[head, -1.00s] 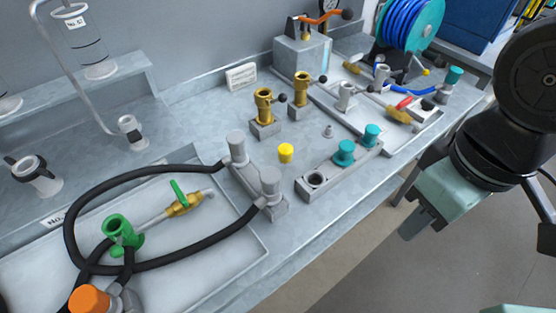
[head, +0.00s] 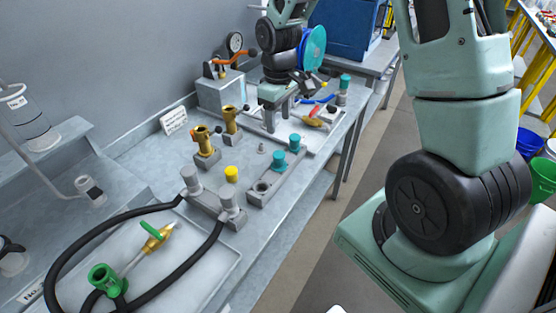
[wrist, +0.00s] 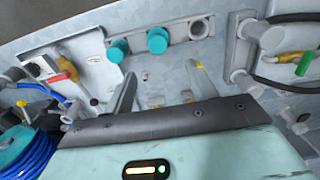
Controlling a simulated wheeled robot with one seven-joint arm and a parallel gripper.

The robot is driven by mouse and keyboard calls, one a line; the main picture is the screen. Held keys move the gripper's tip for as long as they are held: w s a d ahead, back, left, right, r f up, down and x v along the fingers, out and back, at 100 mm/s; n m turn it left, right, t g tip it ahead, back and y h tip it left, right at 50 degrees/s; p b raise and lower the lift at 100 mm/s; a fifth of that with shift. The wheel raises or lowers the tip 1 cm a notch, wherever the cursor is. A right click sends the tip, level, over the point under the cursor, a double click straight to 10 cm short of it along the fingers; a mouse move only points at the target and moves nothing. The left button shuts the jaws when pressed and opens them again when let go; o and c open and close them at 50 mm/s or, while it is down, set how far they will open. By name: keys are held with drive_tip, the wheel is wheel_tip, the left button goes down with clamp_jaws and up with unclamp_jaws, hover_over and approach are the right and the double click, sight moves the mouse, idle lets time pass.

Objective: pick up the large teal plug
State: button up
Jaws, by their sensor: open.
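Two teal plugs sit in a grey rack on the bench. One teal plug (head: 279,158) is beside the rack's open hole, and the other teal plug (head: 295,142) is farther along. In the wrist view they are the plug nearer the hole (wrist: 157,40) and the plug to its left (wrist: 118,50). I cannot surely tell which is larger. A third teal plug (head: 345,80) tops a grey fitting farther back. My gripper (head: 280,120) is open and empty, over the bench behind the rack. Its two fingers (wrist: 160,70) are apart from the plugs in the wrist view.
A yellow plug (head: 231,173) stands left of the grey rack (head: 257,198). Brass fittings (head: 203,142) stand behind it. A black hose (head: 75,240) loops over the front tray. A blue hose reel (head: 314,50) stands at the back.

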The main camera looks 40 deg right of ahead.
sight(279, 153)
wheel_tip(279, 153, down, 10)
drive_tip(key=shift+r+p, duration=0.15)
drive_tip(key=shift+p, duration=0.9)
drive_tip(key=shift+w+d+f+p, duration=0.1)
drive_tip(key=shift+f+p, duration=0.55)
drive_tip(key=shift+f, duration=0.65)
drive_tip(key=shift+w+d+f+p, duration=0.1)
drive_tip(key=shift+f+p, duration=0.5)
drive_tip(key=shift+f, duration=0.7)
drive_tip(key=shift+c, duration=0.4)
drive_tip(key=c, duration=1)
